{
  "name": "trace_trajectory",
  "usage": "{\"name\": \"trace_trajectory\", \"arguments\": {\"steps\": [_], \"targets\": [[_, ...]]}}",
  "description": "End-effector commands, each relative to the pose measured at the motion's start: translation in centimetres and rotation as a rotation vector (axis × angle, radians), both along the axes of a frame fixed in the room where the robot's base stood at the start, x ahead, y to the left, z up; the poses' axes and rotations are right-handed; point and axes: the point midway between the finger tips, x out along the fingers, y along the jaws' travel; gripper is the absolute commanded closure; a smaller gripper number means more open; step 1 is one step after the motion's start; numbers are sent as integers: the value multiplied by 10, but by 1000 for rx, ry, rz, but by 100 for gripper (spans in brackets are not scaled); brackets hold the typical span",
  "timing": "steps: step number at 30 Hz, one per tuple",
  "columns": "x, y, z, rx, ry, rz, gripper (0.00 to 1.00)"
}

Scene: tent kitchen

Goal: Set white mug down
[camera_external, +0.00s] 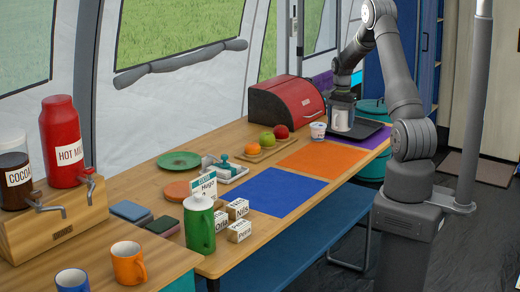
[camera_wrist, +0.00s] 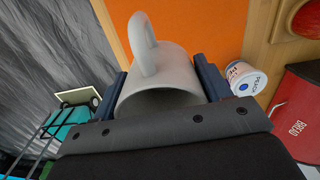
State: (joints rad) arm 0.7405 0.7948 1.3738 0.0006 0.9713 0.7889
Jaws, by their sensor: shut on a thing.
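The white mug (camera_wrist: 165,75) is between the two fingers of my gripper (camera_wrist: 165,88) in the wrist view, with its handle pointing away from the palm. My gripper is shut on it. In the external view, my gripper (camera_external: 342,100) is at the far right end of the table, and the mug (camera_external: 341,120) shows below it, over a dark tray (camera_external: 370,131). I cannot tell whether the mug's base touches the tray.
A yogurt cup (camera_external: 318,130) stands just left of the mug. A red bread box (camera_external: 287,100) is behind it, and a board with fruit (camera_external: 248,153) lies further left. Orange (camera_external: 322,160) and blue (camera_external: 272,192) mats lie bare along the table's front.

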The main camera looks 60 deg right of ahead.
Motion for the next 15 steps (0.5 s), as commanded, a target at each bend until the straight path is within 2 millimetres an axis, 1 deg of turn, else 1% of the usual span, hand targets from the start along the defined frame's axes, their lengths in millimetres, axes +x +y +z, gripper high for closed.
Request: {"name": "trace_trajectory", "arguments": {"steps": [1, 3, 5, 7, 11, 15], "targets": [[-9, -8, -1, 0, 0, -16, 54], [-17, -14, -1, 0, 0, -29, 54], [-20, -17, -2, 0, 0, -36, 54], [-18, -17, -6, 0, 0, -39, 54], [3, -7, -20, 1, 1, -37, 54], [33, 7, -41, 1, 1, -36, 54]]}}
